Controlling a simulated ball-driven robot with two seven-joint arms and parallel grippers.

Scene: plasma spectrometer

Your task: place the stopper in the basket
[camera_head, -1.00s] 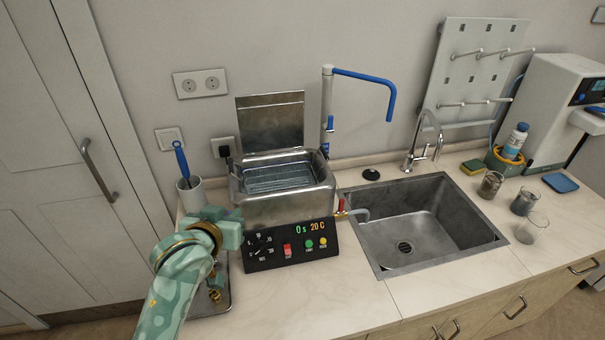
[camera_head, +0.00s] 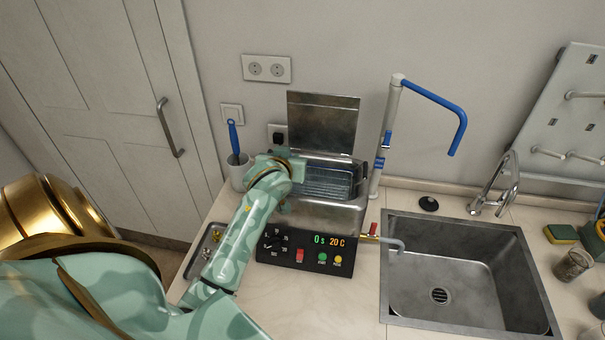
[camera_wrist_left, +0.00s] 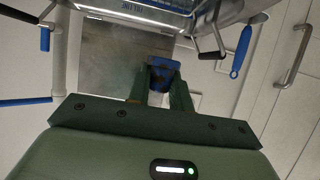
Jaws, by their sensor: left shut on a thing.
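My right gripper is not in view.
The bath's lid (camera_head: 322,122) stands raised behind it. A cup (camera_head: 238,178) with a blue-handled brush is at the left, above a tray (camera_head: 190,266) of small parts. A blue-tipped pipe (camera_head: 392,110) and a sink (camera_head: 470,225) are at the right.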

